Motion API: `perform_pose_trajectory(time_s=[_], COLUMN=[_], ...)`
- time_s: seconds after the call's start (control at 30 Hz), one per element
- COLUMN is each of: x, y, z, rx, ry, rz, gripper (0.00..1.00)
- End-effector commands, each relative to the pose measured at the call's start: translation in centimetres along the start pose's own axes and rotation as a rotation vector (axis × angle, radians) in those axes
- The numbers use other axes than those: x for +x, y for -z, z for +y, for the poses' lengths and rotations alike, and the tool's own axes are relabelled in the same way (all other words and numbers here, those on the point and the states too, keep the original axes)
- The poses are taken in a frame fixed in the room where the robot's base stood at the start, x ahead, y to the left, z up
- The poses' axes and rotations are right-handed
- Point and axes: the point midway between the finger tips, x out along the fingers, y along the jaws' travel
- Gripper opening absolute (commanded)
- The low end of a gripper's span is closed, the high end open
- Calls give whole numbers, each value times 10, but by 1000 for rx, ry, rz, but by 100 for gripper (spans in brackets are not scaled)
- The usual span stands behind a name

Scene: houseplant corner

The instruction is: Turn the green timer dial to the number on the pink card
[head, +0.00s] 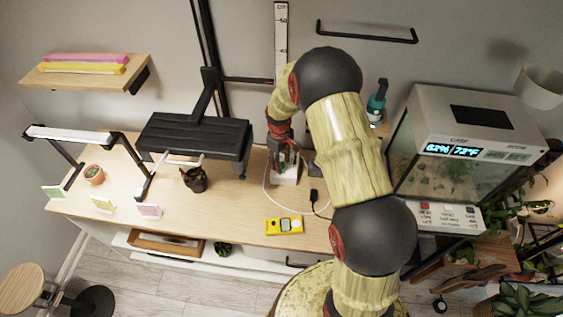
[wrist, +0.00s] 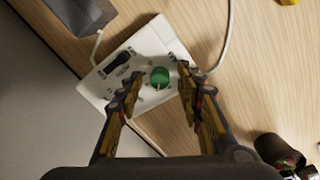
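The green timer dial (wrist: 160,75) sits on a white timer box (wrist: 97,88) with a black switch and small dark marks around the dial. In the wrist view my gripper (wrist: 158,84) is open, with one fingertip on each side of the dial and gaps between. I cannot tell whether the tips are level with the dial or above it. In the head view my gripper (head: 282,150) is over the timer box (head: 288,178) and hides most of it. The pink card (head: 149,212) stands at the table's front edge; its number is too small to read.
A green card (head: 54,192) and a yellow card (head: 103,204) stand left of the pink one. A dark plant pot (head: 194,180), a yellow meter (head: 285,226) and a black plug (head: 314,196) surround the timer. A glass tank (head: 455,175) stands right.

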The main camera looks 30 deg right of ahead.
Motion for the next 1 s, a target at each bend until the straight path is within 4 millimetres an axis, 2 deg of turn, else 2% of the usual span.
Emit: perform_pose_trajectory(time_s=[0.6, 1.0], x=[0, 0], y=[0, 0], z=[0, 0], rx=[0, 35], ry=[0, 0], rz=[0, -2], gripper=[0, 0])
